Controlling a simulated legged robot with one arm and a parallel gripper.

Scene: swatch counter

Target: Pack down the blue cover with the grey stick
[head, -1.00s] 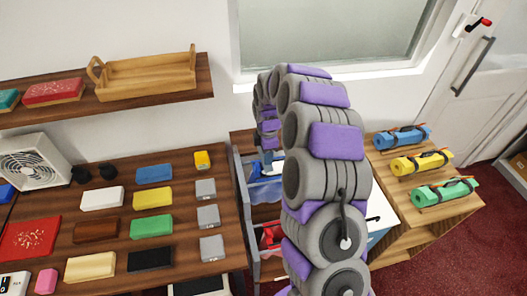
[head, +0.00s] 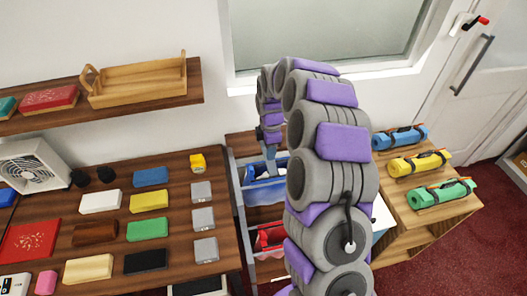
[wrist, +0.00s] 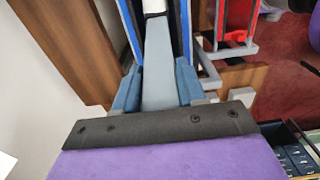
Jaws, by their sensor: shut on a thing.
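My gripper (wrist: 157,92) is shut on the grey stick (wrist: 157,62), which runs up the wrist view between the blue fingers to a pale and dark far end. Blue cover (wrist: 184,28) shows on both sides of the stick. In the head view, the blue cover (head: 264,194) hangs in the upper part of a grey-framed drawer unit, and my gripper (head: 270,160) is just above it, at the back. Whether the stick's end touches the cover cannot be told. My arm hides the unit's right side.
A red cover (head: 268,238) is in the lower part of the unit. A counter with colored blocks (head: 148,202) is at left, and a shelf with a wooden tray (head: 135,80) is above it. A stand with rolled mats (head: 418,163) is at right.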

